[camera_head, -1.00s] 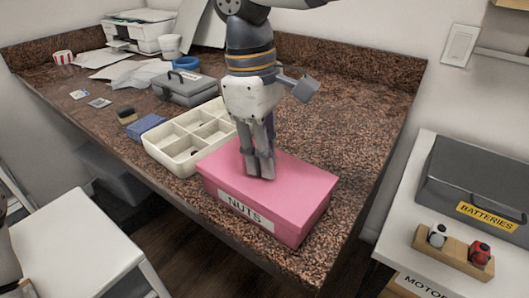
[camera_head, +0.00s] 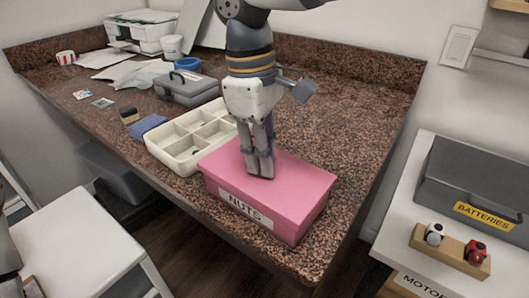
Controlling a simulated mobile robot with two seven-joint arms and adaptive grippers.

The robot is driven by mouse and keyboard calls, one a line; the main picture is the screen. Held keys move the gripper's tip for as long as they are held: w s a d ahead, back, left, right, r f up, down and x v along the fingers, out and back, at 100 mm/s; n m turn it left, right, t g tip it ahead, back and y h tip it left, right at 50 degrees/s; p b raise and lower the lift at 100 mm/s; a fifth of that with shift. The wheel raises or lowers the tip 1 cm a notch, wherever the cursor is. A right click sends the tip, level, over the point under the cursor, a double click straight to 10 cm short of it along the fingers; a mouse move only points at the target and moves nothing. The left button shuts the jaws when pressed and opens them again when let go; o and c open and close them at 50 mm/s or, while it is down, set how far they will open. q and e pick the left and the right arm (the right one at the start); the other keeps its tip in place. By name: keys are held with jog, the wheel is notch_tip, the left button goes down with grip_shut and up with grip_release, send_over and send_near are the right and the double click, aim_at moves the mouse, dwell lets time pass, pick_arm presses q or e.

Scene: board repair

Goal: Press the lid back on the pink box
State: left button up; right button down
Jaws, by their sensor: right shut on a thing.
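The pink box (camera_head: 309,220) labelled NUTS stands on the front right part of the brown speckled counter. Its pink lid (camera_head: 300,180) lies on top and looks flat and level, covering the box. My right gripper (camera_head: 262,176) points straight down at the middle of the lid, its fingers close together and their tips at the lid's top surface. What lies between the fingers is hidden. My left gripper is not in view.
A cream divided tray (camera_head: 168,157) stands close behind the box to the left. A grey toolbox (camera_head: 187,90) and blue block (camera_head: 148,127) are farther back. The counter (camera_head: 350,120) is clear to the right. A BATTERIES case (camera_head: 470,180) stands on a side table.

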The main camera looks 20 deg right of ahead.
jog(key=shift+f, duration=0.85)
dwell(0.6)
jog(key=c, duration=0.9)
grip_release()
jog(key=shift+c, duration=0.2)
jog(key=shift+r, duration=3.5)
